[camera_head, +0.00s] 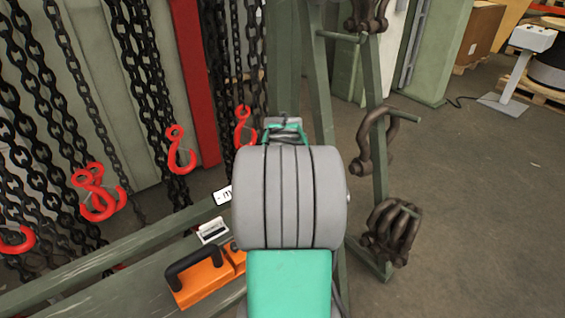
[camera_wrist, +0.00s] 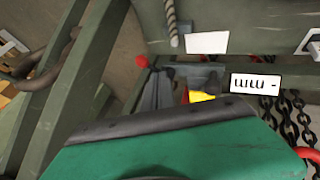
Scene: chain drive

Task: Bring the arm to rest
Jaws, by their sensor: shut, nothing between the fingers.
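My gripper (camera_wrist: 185,150) shows in the wrist view as a broad green housing with a dark grey edge across the bottom. I cannot make out its fingertips clearly there. It is shut, and nothing is seen held in it. In the head view my own arm, a grey ribbed joint above a green link, fills the middle and hides most of the gripper. A small green and grey part of my arm shows just beyond that joint, in front of the green rack post.
Black chains (camera_head: 150,80) with red hooks (camera_head: 180,150) hang at left. Rusty shackles (camera_head: 392,230) hang on the green rack at right. An orange block with a black handle (camera_head: 200,275) is close to my arm's left. Open floor (camera_head: 470,200) lies right.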

